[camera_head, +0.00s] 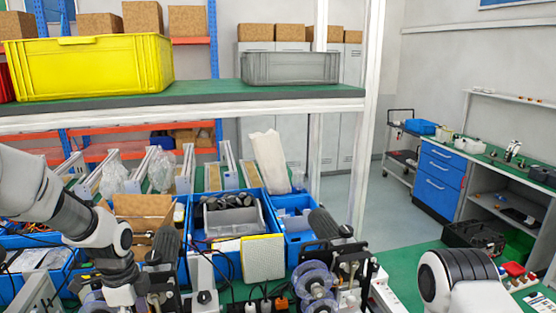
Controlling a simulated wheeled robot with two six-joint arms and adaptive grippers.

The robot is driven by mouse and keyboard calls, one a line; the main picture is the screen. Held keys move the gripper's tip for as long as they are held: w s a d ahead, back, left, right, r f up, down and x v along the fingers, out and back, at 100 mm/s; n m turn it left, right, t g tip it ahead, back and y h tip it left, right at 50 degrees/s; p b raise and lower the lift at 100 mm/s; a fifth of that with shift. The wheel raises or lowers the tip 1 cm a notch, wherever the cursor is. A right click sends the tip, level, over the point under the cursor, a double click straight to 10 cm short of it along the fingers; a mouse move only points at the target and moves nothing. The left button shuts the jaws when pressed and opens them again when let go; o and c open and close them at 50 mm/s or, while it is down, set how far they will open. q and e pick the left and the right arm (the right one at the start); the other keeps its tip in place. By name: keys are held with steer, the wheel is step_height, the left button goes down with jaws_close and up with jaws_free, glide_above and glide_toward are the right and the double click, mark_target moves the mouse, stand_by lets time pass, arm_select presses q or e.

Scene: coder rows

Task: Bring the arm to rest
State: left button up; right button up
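My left arm comes in from the left edge and bends down at its wrist, near the lower left of the head view. Its fingers cannot be made out there. My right arm shows only as a white and dark joint at the lower right, and its gripper is out of the picture. No object can be seen held by either arm.
Machines with spools and cables (316,279) stand close below, between my arms. Blue bins (295,212) lie behind them. A shelf (210,97) above carries a yellow crate (90,68) and a grey crate (290,68). Clear floor (395,212) shows towards the right workbench.

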arm_select(q)
steer(key=s+d+f+n, duration=0.2)
steer(key=s+f+n, duration=0.35)
steer(key=f, duration=0.45)
steer(key=s+d+f+n, duration=0.2)
steer(key=s+f+n, duration=0.2)
steer(key=s+f, duration=0.45)
steer(key=s+f+n, duration=0.4)
steer(key=s, duration=0.3)
steer(key=s+f+n, duration=0.4)
steer(key=s, duration=0.4)
step_height(320, 180, down, 15)
steer(key=w+b, duration=0.1)
steer(key=b, duration=1.4)
steer(key=shift+d, duration=0.3)
steer(key=shift+w+m, duration=0.1)
steer(key=shift+m, duration=0.15)
